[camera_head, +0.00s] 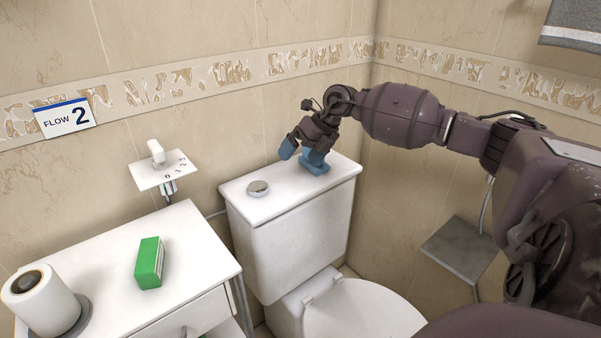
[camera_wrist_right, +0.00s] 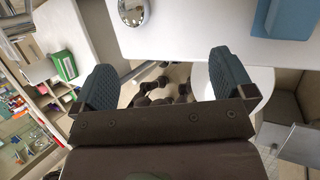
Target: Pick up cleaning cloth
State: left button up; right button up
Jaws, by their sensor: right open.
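A blue folded piece, which looks like the cleaning cloth (camera_head: 318,169), lies on the right part of the white toilet tank lid. In the right wrist view the cloth (camera_wrist_right: 287,18) shows at the top right edge, partly cut off by the frame. My right gripper (camera_head: 301,154) is over the tank lid, beside and partly in front of the cloth. Its two blue-grey fingers are spread wide in the wrist view (camera_wrist_right: 163,82), with nothing held between them. The cloth lies outside the fingers. Whether a finger touches it cannot be told. My left gripper is not in view.
A round flush button (camera_head: 258,188) sits left on the tank lid (camera_head: 285,203). The white cabinet (camera_head: 200,255) at left bears a green box (camera_head: 149,262) and a paper roll (camera_head: 42,302). The tiled wall is close behind the tank. A grey shelf (camera_head: 458,247) is at right.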

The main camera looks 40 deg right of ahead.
aim_at(322, 167)
jog(key=w+d+r+h+b, duration=0.1)
jog(key=d, duration=0.2)
jog(key=d+r+g+h+b, duration=0.1)
jog(key=d+h, duration=0.1)
jog(key=d, duration=0.1)
jog(key=w+d+r+h+b, duration=0.1)
jog(key=d+h, duration=0.1)
jog(key=d, duration=0.1)
jog(key=shift+w+d, duration=0.15)
jog(key=shift+w, duration=0.15)
jog(key=shift+b+x, duration=0.65)
jog(key=shift+x, duration=2.2)
jog(key=b+x, duration=0.1)
jog(key=x, duration=0.3)
jog(key=shift+s+d+f, duration=0.15)
jog(key=shift+d+f, duration=0.05)
jog(key=shift+f, duration=0.25)
jog(key=shift+r, duration=0.2)
jog(key=shift+c, duration=0.2)
jog(key=c, duration=0.7)
jog(key=shift+c, duration=1)
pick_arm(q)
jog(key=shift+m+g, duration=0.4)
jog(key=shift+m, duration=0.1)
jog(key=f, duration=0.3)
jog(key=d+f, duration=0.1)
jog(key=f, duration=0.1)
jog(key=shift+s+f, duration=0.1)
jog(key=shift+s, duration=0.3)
